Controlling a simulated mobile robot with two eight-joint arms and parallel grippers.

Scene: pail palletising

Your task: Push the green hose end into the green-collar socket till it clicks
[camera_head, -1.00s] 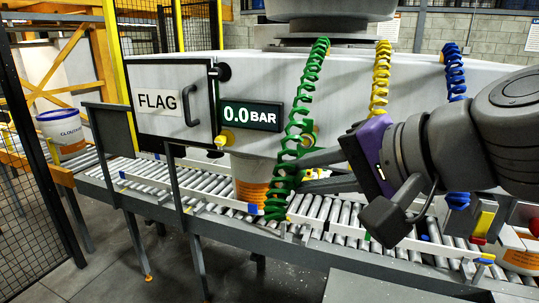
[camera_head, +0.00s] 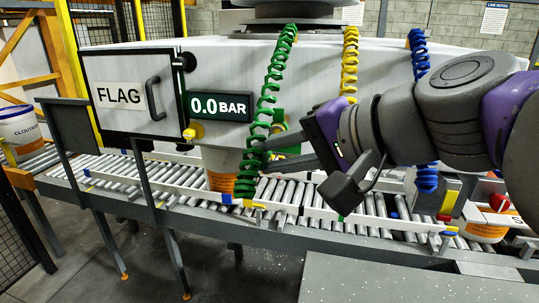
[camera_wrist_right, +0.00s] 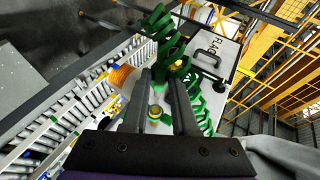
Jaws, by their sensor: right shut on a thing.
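The green coiled hose (camera_head: 270,85) hangs from the top of the grey machine in the head view, its lower coils reaching down past the display. My right gripper (camera_head: 272,155) reaches in from the right and is shut on the green hose at these lower coils. A green-collar socket (camera_head: 281,118) seems to show on the machine front just behind the coils, partly hidden. In the wrist view, green coils (camera_wrist_right: 198,105) lie beyond and beside my gripper fingers (camera_wrist_right: 163,78). The hose end itself is not clearly visible. My left gripper is out of view.
Yellow (camera_head: 349,60) and blue (camera_head: 420,60) coiled hoses hang to the right. A display (camera_head: 220,106) reads 0.0 BAR beside the FLAG door (camera_head: 130,95). A pail (camera_head: 222,168) stands on the roller conveyor (camera_head: 300,195) below; another pail (camera_head: 20,132) is far left.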

